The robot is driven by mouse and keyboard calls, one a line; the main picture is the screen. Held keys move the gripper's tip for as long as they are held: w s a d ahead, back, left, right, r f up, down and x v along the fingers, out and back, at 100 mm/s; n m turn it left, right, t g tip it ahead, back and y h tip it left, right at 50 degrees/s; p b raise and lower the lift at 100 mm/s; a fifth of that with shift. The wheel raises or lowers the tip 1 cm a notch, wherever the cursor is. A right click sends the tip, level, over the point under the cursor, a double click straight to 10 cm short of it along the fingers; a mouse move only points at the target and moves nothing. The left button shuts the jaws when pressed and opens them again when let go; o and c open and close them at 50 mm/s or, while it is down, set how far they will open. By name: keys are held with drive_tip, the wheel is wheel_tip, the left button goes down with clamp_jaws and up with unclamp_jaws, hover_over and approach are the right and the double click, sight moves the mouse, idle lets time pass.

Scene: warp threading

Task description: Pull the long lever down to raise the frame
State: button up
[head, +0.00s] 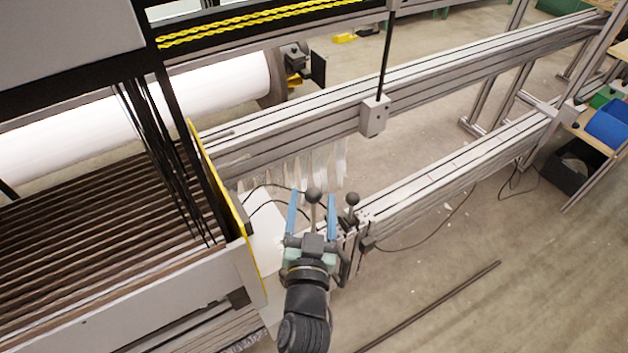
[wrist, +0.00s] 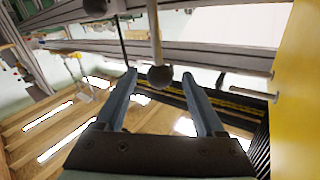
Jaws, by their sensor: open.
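Two levers with dark ball knobs stand at the near end of the lower rail. The long lever (head: 314,194) has its knob between my fingers as seen in the head view; its knob and thin pale shaft also show in the wrist view (wrist: 160,77). The short lever (head: 352,199) stands just to the right; its large knob is at the top edge of the wrist view (wrist: 96,8). My gripper (head: 312,203) is open, with one blue finger on each side of the long lever's knob. No contact is visible. The lever's base is hidden behind my gripper.
Long metal rails (head: 450,165) run toward the back right. A yellow-edged panel (head: 222,195) stands close on the left, beside the frame with dark slats (head: 85,215). Black cables loop near the levers. A dark rod (head: 430,306) lies on the otherwise open floor at right.

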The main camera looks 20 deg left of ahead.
drive_tip(key=shift+x, duration=2.65)
clamp_jaws()
